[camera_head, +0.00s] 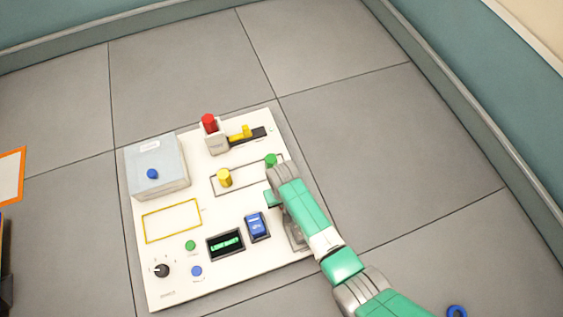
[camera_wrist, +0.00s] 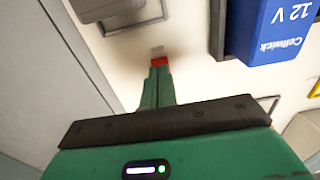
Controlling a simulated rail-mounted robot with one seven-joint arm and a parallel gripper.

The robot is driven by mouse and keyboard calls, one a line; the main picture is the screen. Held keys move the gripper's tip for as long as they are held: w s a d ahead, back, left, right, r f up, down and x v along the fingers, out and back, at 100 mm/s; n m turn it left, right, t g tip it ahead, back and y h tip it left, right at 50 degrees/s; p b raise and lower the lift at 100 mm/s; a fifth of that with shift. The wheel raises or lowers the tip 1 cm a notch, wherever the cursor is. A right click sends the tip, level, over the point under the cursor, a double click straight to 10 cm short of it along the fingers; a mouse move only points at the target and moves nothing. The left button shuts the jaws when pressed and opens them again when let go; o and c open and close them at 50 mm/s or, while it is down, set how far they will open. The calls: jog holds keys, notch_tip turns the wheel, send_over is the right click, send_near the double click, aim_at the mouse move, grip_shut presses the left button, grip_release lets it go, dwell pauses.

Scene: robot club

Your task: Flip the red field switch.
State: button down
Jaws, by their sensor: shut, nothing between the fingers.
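A small red piece (camera_wrist: 159,62), which looks like the red switch, shows at the tips of my gripper (camera_wrist: 157,85) in the wrist view. A small grey label lies just beyond it. My gripper is shut and empty, its green fingers pointing at the red piece; whether they touch it I cannot tell. In the head view my gripper (camera_head: 271,199) is over the right part of the white panel (camera_head: 180,288), and my arm hides the spot below it, so the switch does not show there.
A blue block marked 12 V (camera_wrist: 278,30) sits close by in a dark frame. The panel also bears a red knob (camera_head: 208,122), a yellow knob (camera_head: 225,177), a green knob (camera_head: 271,160) and a grey box (camera_head: 160,175). Tiled floor around is mostly clear; a blue ring (camera_head: 457,312) lies right.

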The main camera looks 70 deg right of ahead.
jog(key=shift+f+b, duration=0.7)
jog(key=shift+f, duration=0.25)
dwell(0.6)
jog(key=shift+r, duration=0.1)
notch_tip(320, 180, up, 7)
jog(key=p, duration=0.7)
dwell(0.3)
